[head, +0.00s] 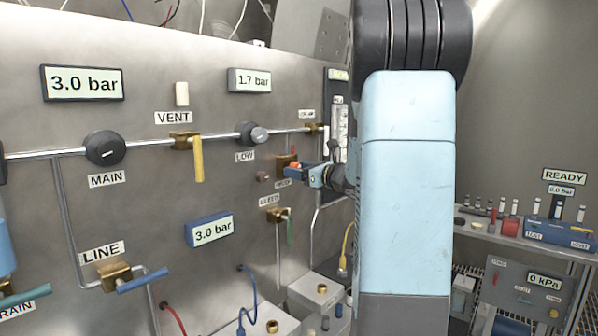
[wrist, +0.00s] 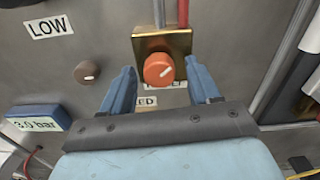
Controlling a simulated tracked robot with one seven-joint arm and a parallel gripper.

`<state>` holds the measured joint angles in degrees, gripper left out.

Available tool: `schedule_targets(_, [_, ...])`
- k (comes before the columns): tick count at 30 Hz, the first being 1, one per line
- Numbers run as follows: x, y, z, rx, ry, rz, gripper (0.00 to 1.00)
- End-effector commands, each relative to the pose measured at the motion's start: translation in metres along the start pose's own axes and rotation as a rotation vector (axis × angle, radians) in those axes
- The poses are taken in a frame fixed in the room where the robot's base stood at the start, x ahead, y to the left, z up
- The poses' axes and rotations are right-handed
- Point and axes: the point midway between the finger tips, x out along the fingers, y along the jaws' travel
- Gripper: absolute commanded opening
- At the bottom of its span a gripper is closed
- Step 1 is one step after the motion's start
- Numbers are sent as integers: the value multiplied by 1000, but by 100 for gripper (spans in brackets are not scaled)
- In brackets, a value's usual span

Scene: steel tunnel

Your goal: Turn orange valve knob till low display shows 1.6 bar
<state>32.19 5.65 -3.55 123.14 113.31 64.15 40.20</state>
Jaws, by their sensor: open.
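In the wrist view my gripper (wrist: 160,67) is open, with one blue finger on each side of the knob and a gap on both sides. I cannot tell how deep the fingertips reach around it. The display (head: 249,80) above the LOW label (head: 245,157) reads 1.7 bar.
A brown knob (wrist: 87,72) lies left of the orange one. Two other displays (head: 83,83) (head: 212,229) read 3.0 bar.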

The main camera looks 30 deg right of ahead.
Motion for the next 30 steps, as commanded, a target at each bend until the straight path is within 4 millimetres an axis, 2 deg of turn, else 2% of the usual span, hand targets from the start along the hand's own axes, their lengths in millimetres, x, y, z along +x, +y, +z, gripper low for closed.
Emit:
schedule_targets(9, [2, 0, 0, 0, -1, 0, 61])
schedule_targets(26, [2, 0, 0, 0, 0, 0, 7])
schedule_targets(30, [2, 0, 0, -11, 0, 0, 5])
